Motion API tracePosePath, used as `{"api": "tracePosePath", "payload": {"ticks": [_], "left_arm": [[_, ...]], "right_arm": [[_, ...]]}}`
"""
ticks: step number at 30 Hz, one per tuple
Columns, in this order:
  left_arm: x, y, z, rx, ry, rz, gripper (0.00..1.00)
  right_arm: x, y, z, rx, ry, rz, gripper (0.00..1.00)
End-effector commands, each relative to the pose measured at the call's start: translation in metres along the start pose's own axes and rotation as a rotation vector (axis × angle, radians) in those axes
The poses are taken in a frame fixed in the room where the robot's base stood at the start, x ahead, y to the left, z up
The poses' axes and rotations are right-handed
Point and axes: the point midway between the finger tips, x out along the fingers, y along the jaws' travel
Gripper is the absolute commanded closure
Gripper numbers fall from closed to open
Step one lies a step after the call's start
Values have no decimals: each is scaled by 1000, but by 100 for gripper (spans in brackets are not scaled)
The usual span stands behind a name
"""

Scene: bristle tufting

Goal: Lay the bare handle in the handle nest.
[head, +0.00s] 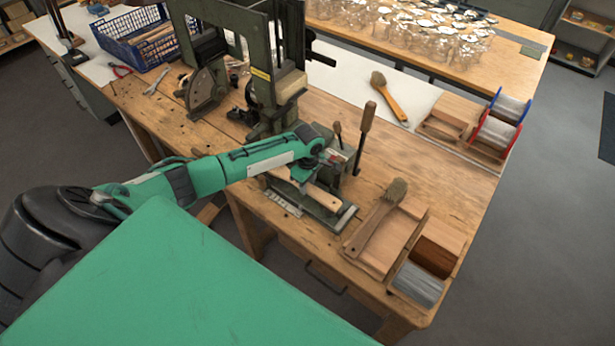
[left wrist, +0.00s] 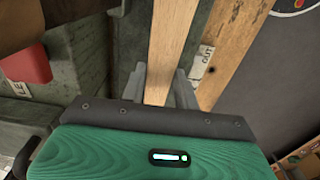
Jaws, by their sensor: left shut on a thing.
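The bare handle (head: 323,197) is a pale flat wooden strip at the tufting machine's front. My left gripper (head: 314,172) is shut on it. In the left wrist view the handle (left wrist: 172,45) runs lengthwise away between my two fingers (left wrist: 160,88). The handle is over or in the green-grey metal fixture, seemingly the handle nest (head: 345,220); I cannot tell whether it touches the bottom. My gripper hides part of the handle and fixture. My right gripper is not in view.
The green machine (head: 262,45) rises behind the fixture. An upright wooden-handled lever (head: 366,125) stands close on the right. A finished brush (head: 378,220) lies on a wooden rest at right front. Another brush (head: 390,98) lies farther back. Bare bench (head: 435,165) lies between.

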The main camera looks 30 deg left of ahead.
Motion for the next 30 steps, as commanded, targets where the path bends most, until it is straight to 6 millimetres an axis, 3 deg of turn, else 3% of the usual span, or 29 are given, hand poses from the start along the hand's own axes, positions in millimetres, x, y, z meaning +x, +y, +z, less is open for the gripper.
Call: {"api": "tracePosePath", "payload": {"ticks": [30], "left_arm": [[9, 0, 0, -1, 0, -1, 94]], "right_arm": [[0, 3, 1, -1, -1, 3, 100]]}}
